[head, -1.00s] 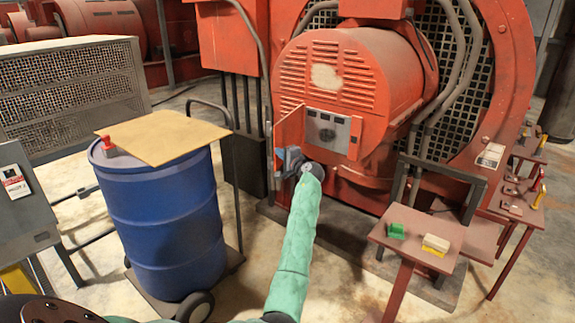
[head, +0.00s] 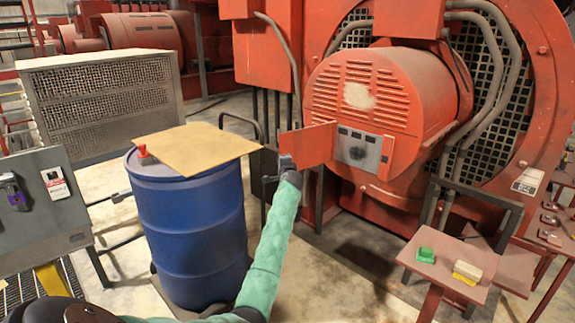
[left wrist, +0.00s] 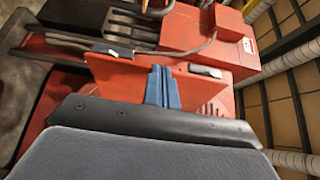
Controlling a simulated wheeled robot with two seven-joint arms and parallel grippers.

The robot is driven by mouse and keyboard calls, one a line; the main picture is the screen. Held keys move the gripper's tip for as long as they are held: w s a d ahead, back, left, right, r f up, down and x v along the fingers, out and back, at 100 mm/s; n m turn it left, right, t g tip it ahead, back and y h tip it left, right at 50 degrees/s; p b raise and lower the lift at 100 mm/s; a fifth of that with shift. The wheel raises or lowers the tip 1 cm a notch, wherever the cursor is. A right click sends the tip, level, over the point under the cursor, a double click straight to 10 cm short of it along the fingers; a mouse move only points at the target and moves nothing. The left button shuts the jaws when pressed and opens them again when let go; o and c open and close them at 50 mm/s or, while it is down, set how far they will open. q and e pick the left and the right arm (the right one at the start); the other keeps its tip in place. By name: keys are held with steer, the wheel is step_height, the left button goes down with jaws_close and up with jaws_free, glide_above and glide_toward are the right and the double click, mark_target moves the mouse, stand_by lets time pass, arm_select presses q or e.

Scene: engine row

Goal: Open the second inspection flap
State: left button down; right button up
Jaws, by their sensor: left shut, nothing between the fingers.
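A red inspection flap (head: 308,146) on the orange-red engine housing (head: 385,105) stands swung out to the left. The grey panel (head: 358,150) with a round dial is uncovered beside it. My left gripper (head: 284,163) is at the flap's free left edge, shut and empty. In the left wrist view my shut bluish fingers (left wrist: 160,86) are in front of a red plate (left wrist: 115,72), which looks like the flap. I cannot tell whether they touch it. My right gripper is not in view.
A blue drum (head: 192,230) with a cardboard sheet (head: 195,146) on top stands left of my arm. A small red table (head: 448,262) with a green block (head: 425,255) and a yellow-white block (head: 467,272) stands at right. A grey cabinet (head: 45,215) is at far left.

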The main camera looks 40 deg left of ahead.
arm_select(q)
steer(key=shift+w+a, duration=0.25)
steer(key=shift+a, duration=0.55)
steer(key=shift+w+a, duration=0.25)
steer(key=shift+a, duration=0.5)
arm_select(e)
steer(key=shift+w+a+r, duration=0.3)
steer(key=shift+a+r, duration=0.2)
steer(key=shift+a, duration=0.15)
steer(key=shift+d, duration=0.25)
arm_select(q)
steer(key=shift+d+f, duration=0.1)
steer(key=shift+f, duration=0.05)
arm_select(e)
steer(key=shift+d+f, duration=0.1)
